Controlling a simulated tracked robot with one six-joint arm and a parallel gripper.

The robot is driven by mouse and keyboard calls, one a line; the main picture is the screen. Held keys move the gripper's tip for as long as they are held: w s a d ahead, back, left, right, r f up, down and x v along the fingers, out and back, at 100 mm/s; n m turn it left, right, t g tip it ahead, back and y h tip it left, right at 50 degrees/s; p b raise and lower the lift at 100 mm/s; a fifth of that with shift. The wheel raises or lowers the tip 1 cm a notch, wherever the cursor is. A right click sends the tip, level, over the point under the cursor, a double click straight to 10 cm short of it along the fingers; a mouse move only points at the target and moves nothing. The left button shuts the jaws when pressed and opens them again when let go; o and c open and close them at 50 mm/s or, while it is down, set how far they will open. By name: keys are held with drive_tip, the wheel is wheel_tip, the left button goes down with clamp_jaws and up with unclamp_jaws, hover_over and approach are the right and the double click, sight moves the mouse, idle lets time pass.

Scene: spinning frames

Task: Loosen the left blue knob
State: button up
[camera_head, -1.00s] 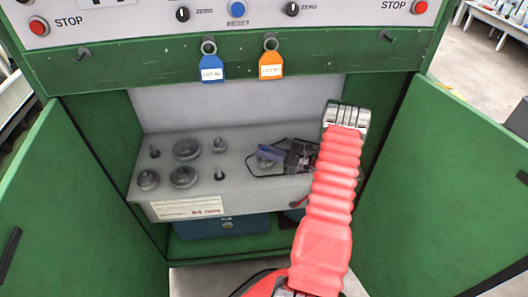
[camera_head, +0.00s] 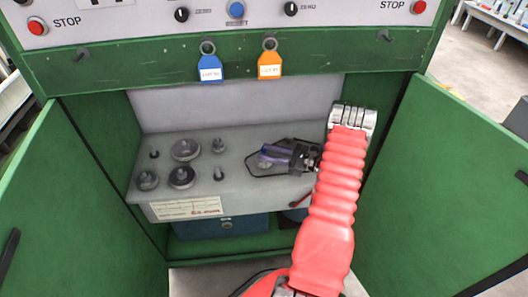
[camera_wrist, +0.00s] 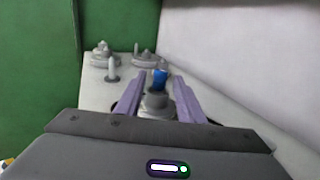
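A small blue knob (camera_wrist: 160,76) shows in the wrist view, beyond a grey round mount (camera_wrist: 156,102). My gripper (camera_wrist: 158,82) is open, with its two purple fingers apart on either side of the knob and mount. Gaps show between the fingers and the blue knob; I cannot tell whether they touch the mount. In the head view my gripper (camera_head: 268,152) is low over the right part of the grey shelf (camera_head: 240,198) inside the cabinet. The blue knob is not clearly distinguishable there beside the purple fingers.
Several grey knobbed discs and pegs (camera_head: 184,150) stand on the shelf's left part. Green doors (camera_head: 75,200) stand open on both sides. A blue tag (camera_head: 209,68) and an orange tag (camera_head: 269,66) hang above. A blue box (camera_head: 222,228) sits below the shelf.

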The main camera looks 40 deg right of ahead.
drive_tip(key=v, duration=0.9)
drive_tip(key=shift+s+d, duration=0.2)
drive_tip(key=shift+s, duration=0.15)
